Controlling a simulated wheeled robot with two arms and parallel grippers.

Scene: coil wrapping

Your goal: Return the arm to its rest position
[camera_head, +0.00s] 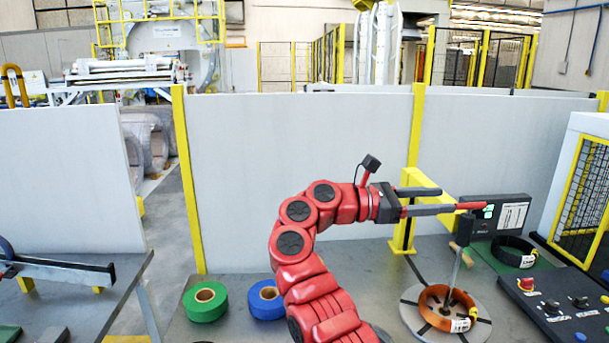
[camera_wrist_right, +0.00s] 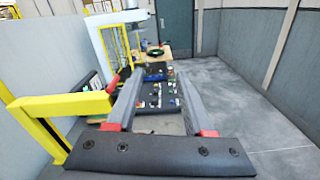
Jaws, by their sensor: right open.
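My right arm is raised over the table. Its right gripper (camera_head: 463,198) points to the right in the head view, with its two fingers apart and nothing between them. In the right wrist view, the gripper (camera_wrist_right: 157,82) also shows spread, empty fingers. Below it, an orange coil (camera_head: 431,316) with a white label lies on a round grey plate (camera_head: 411,322), around the foot of an upright post. The gripper is above the coil and apart from it.
A green tape roll (camera_head: 205,302) and a blue tape roll (camera_head: 264,301) stand near the arm's lower part. A black coil (camera_head: 513,252) lies at right, near a display box (camera_head: 494,216). A control panel (camera_head: 551,303) is at far right. Grey partitions (camera_head: 300,160) stand behind.

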